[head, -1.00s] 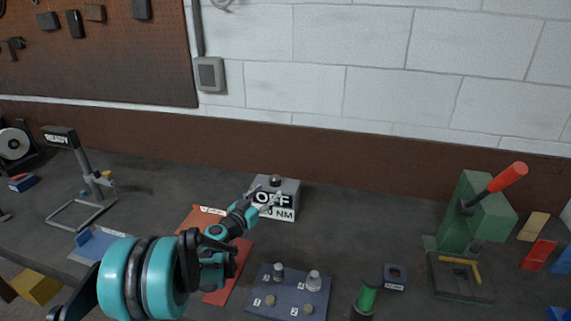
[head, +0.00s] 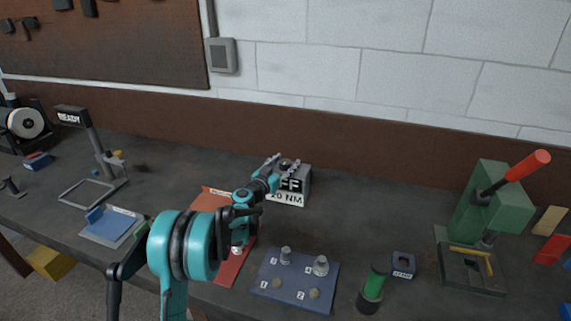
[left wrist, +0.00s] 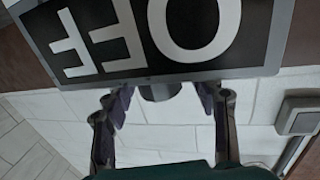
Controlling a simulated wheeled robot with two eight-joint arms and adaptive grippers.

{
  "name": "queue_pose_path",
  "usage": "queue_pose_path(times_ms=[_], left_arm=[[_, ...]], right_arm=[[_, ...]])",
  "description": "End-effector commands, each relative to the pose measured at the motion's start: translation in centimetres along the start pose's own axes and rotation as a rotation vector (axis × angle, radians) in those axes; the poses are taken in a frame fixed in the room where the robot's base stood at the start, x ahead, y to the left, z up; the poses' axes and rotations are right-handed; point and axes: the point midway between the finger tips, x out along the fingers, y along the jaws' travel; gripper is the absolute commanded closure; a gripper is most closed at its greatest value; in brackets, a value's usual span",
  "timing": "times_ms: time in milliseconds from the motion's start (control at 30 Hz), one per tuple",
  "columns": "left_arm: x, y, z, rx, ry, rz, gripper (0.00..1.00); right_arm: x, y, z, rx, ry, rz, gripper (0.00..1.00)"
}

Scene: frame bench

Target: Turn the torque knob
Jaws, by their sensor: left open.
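The torque box (head: 304,181) is a grey block at the back middle of the bench, with a label reading "OFF" and "20 NM", partly covered by my left gripper. Its dark round knob (head: 287,162) is on top. My left gripper (head: 283,165) is open over the box top, its fingers on either side of the knob. In the left wrist view the picture is upside down; the knob (left wrist: 160,91) shows between the two open fingers (left wrist: 162,105), with a gap on each side. I cannot tell how deep the fingers reach around it. My right gripper is not in view.
An orange-red mat (head: 224,270) lies under my left arm. A blue plate with pegs (head: 270,292) is in front of the box. A green press (head: 478,215) with a red handle stands right. A stand reading "READY" (head: 97,150) is left.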

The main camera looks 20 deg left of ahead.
Motion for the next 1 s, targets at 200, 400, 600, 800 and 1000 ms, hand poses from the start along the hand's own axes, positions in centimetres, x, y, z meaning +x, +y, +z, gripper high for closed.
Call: queue_pose_path(times_ms=[200,400,600,800,1000], left_arm=[[-0.03,0.00,-0.01,0.000,0.000,0.000,0.87],[-0.03,-0.02,-0.01,0.000,0.000,0.003,0.94],[-0.03,-0.14,0.02,0.000,0.000,0.043,0.94],[0.00,-0.19,0.02,0.000,0.000,0.157,0.94],[0.02,-0.23,-0.01,0.000,0.000,0.316,0.94]], right_arm=[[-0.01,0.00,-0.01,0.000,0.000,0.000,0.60],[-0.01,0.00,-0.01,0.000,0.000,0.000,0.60],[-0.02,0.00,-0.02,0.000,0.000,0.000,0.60],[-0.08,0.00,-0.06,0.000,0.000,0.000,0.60],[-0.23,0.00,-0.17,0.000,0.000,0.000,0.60]])
